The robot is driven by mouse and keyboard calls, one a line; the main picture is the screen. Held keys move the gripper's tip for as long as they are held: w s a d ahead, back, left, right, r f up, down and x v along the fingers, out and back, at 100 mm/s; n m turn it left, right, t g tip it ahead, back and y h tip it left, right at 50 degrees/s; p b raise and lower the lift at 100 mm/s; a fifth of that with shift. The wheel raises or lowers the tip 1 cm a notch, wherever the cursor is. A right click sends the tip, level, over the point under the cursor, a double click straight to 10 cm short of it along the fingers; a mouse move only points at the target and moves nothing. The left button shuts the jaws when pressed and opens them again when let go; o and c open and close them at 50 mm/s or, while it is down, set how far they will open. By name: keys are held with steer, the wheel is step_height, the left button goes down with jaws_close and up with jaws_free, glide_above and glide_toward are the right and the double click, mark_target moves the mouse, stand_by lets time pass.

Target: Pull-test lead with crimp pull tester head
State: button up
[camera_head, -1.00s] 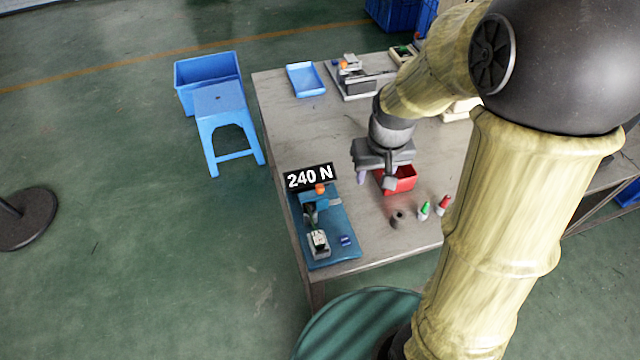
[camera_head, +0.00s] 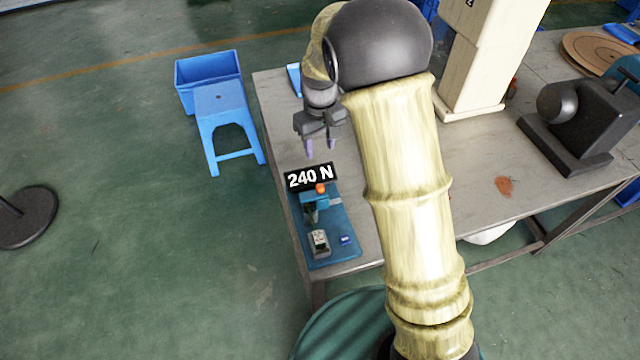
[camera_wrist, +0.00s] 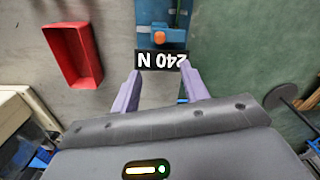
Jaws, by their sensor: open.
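The crimp pull tester (camera_head: 316,212) stands on a blue base plate (camera_head: 340,240) at the table's near left corner, with an orange knob on top. A black sign reading "240 N" (camera_head: 309,177) shows at its far end; it also shows in the wrist view (camera_wrist: 161,60). My gripper (camera_head: 321,150) is just beyond the sign, above the table, with its purple fingers pointing down. In the wrist view my gripper (camera_wrist: 160,88) is open and empty, with the sign between and beyond its fingers. A small blue piece (camera_head: 345,240) lies on the base plate. I cannot make out a lead.
A red bin (camera_wrist: 75,55) lies on the table in the wrist view. A blue stool (camera_head: 222,110) and blue crate (camera_head: 207,72) stand on the floor left of the table. A dark machine (camera_head: 580,125) is at right. My arm hides the table's middle.

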mark_target(320, 186)
step_height(320, 186, down, 17)
steer(key=shift+r+p, duration=0.15)
steer(key=shift+p, duration=1.05)
jaws_close()
